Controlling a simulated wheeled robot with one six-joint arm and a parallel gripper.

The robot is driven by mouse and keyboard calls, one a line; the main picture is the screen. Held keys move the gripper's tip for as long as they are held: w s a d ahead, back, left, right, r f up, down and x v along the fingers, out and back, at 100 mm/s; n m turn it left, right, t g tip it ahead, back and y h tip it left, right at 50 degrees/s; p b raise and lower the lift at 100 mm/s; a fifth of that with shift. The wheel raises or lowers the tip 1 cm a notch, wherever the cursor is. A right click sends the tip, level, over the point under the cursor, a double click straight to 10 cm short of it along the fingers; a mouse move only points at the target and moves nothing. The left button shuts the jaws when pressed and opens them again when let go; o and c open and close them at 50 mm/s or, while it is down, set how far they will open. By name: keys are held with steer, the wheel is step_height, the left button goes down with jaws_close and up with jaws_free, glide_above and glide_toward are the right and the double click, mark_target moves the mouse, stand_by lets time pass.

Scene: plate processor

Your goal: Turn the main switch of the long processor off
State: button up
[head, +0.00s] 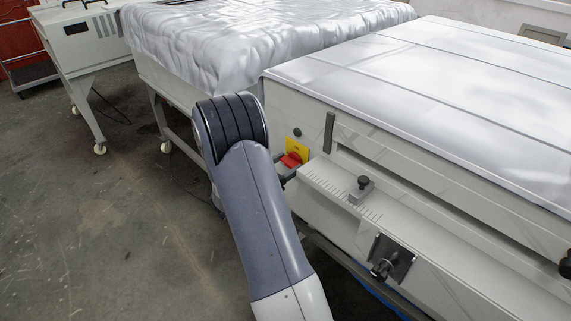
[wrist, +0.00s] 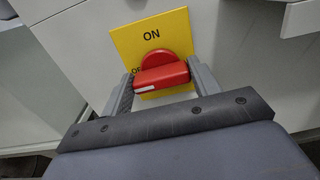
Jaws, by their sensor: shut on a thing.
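The main switch is a red rotary knob (wrist: 162,72) on a yellow plate (wrist: 150,37) marked ON at the top, with part of another label at its left beside the knob. In the head view the red knob (head: 290,160) sits on the yellow plate (head: 297,147) at the left end of the long processor (head: 400,140). My gripper (wrist: 160,78) has one finger on each side of the knob's red handle and is shut on it. In the head view my arm hides most of the gripper.
A black handle (head: 329,132), a small black knob (head: 363,183) on a ledge and a bracket with a crank (head: 385,265) stick out along the processor's front. A plastic-covered unit (head: 260,40) stands behind. The floor at left (head: 80,210) is clear.

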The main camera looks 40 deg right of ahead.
steer(key=o, duration=1)
steer(key=shift+a, duration=0.1)
steer(key=a, duration=1)
steer(key=shift+s+a, duration=0.35)
steer(key=shift+s, duration=0.1)
steer(key=shift+d, duration=0.1)
steer(key=d, duration=0.7)
steer(key=w+d, duration=0.1)
steer(key=d, duration=0.2)
steer(key=shift+d, duration=0.4)
steer(key=shift+a, duration=0.15)
